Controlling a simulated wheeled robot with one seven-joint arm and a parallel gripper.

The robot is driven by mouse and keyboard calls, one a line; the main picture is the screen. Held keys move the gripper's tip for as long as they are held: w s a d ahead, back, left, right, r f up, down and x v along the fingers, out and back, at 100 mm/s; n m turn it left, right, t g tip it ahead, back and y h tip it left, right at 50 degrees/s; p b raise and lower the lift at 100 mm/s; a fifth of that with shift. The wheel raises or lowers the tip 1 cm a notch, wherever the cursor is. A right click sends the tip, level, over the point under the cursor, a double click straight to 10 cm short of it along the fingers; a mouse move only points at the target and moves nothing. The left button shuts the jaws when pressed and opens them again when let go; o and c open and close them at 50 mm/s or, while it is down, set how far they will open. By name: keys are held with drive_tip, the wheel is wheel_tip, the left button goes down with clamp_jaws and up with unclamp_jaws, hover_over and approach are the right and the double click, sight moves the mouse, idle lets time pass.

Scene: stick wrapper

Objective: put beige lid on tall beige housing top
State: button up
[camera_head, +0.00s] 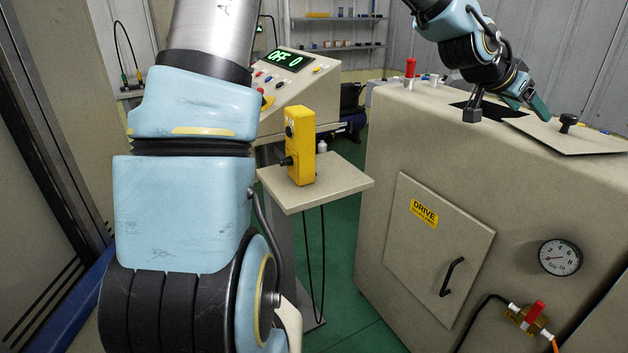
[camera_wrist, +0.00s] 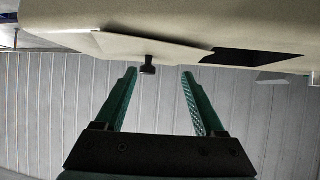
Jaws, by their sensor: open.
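The tall beige housing (camera_head: 385,150) stands on the right, with a dark opening (camera_head: 492,106) in its top. The flat beige lid (camera_head: 590,143) lies on the housing top to the right of the opening, its near edge by the front rim. The lid (camera_wrist: 165,47) and opening (camera_wrist: 250,57) appear inverted in the wrist view. The lid's black knob (camera_head: 568,121) stands upright. My gripper (camera_head: 505,106) is open and empty, left of the knob, above the opening area. In the wrist view the knob (camera_wrist: 148,66) shows between the fingertips (camera_wrist: 158,75), apart from both.
A red-capped fitting (camera_head: 410,68) stands on the housing's back left top. A yellow box (camera_head: 300,145) sits on a small shelf, with a console (camera_head: 290,75) behind. A gauge (camera_head: 560,257) and handled door (camera_head: 437,240) are on the housing front.

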drive_tip(key=w+a+f+n+y, duration=0.2)
drive_tip(key=w+a+f+y, duration=0.15)
drive_tip(key=a+f, duration=0.65)
drive_tip(key=s+a+f+n+y, duration=0.1)
drive_tip(key=a+n+y, duration=0.1)
drive_tip(key=a, duration=0.8)
drive_tip(key=s+a+f+n+y, duration=0.2)
drive_tip(key=a+n, duration=0.1)
drive_tip(key=a, duration=0.7)
drive_tip(key=s+a+f+n+g+y, duration=0.1)
drive_tip(key=s+a+n+y, duration=0.1)
drive_tip(key=a, duration=0.8)
drive_tip(key=shift+s+a+f+n+y, duration=0.2)
drive_tip(key=shift+f+n+y, duration=0.1)
drive_tip(key=shift+n, duration=0.1)
drive_tip(key=s+a+n+g, duration=0.1)
drive_tip(key=s+a+n, duration=0.2)
drive_tip(key=s+a, duration=0.2)
drive_tip(key=shift+s+a+f+y, duration=0.35)
drive_tip(key=shift+a+f, duration=0.05)
drive_tip(key=shift+a, duration=0.8)
drive_tip(key=shift+o, duration=0.4)
